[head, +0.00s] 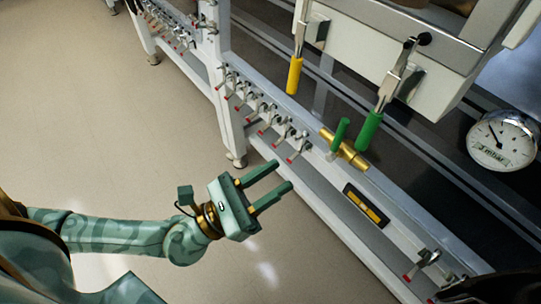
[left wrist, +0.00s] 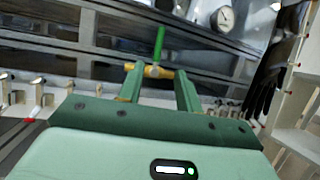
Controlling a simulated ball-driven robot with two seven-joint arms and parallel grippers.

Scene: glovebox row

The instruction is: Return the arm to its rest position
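My left arm comes in from the left in the head view. Its green left gripper (head: 276,176) is open, with two parallel fingers apart and nothing between them. It is in the air over the floor, in front of the bench frame, with its fingers pointing toward the bench. In the left wrist view the left gripper (left wrist: 158,82) shows its two fingers spread, with a brass valve with a green handle (left wrist: 159,45) beyond them. The same brass valve (head: 345,150) is on the bench rail in the head view, apart from the fingers. My right gripper is in neither view.
The white bench frame (head: 229,120) carries several small red-tipped valves. A yellow-handled clamp (head: 295,75) and a green-handled clamp (head: 369,130) hang from the glovebox. A pressure gauge (head: 502,139) is at right. A dark glove (left wrist: 266,85) shows in the wrist view. The floor at left is clear.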

